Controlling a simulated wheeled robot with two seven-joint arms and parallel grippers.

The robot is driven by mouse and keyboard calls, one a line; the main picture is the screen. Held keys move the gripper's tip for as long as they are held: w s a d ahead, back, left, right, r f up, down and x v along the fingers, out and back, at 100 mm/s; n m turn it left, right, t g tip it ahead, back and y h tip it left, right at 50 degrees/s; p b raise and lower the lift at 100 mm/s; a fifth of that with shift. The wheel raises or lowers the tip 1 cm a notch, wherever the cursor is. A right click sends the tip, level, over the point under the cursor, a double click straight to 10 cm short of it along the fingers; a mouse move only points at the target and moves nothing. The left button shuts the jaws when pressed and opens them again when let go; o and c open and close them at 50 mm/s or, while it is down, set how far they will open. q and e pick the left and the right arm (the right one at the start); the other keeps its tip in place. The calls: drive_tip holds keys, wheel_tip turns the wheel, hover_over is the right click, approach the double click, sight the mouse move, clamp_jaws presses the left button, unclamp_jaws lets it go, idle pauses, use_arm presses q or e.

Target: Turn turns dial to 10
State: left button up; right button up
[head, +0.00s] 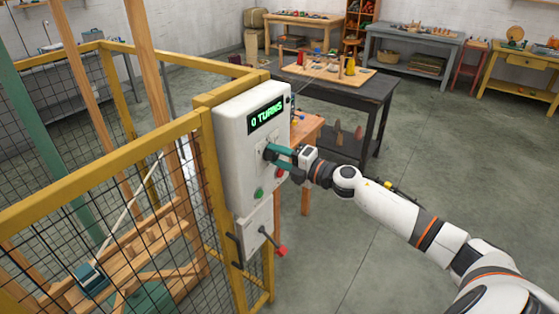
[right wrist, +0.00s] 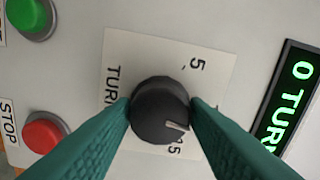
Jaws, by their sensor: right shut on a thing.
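The turns dial (right wrist: 158,105) is a round black knob on a pale square plate (right wrist: 135,60) of the white control box (head: 235,160). My right gripper (right wrist: 160,112) is shut on the knob, one green finger on each side. The knob's light pointer mark faces the lower right in the right wrist view, near a partly hidden number that seems to end in 5. A 5 shows at the plate's upper right; no 10 is visible. The display (head: 266,117) reads "0 TURNS"; it also shows in the right wrist view (right wrist: 290,105). My left gripper is not in view.
A green button (right wrist: 30,15) and a red STOP button (right wrist: 44,134) sit beside the plate. Below the box is a red-knobbed lever (head: 281,251). A yellow-framed mesh cage (head: 110,170) stands left of it, and a dark table (head: 345,85) behind. Floor to the right is clear.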

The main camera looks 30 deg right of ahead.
drive_tip(key=shift+n+b, duration=0.3)
drive_tip(key=shift+n, duration=0.4)
drive_tip(key=o, duration=0.9)
drive_tip(key=shift+o, duration=0.2)
drive_tip(key=shift+s+d+f, duration=0.15)
drive_tip(key=shift+s, duration=0.15)
drive_tip(key=b+v, duration=0.3)
drive_tip(key=v, duration=0.8)
drive_tip(key=shift+s, duration=0.15)
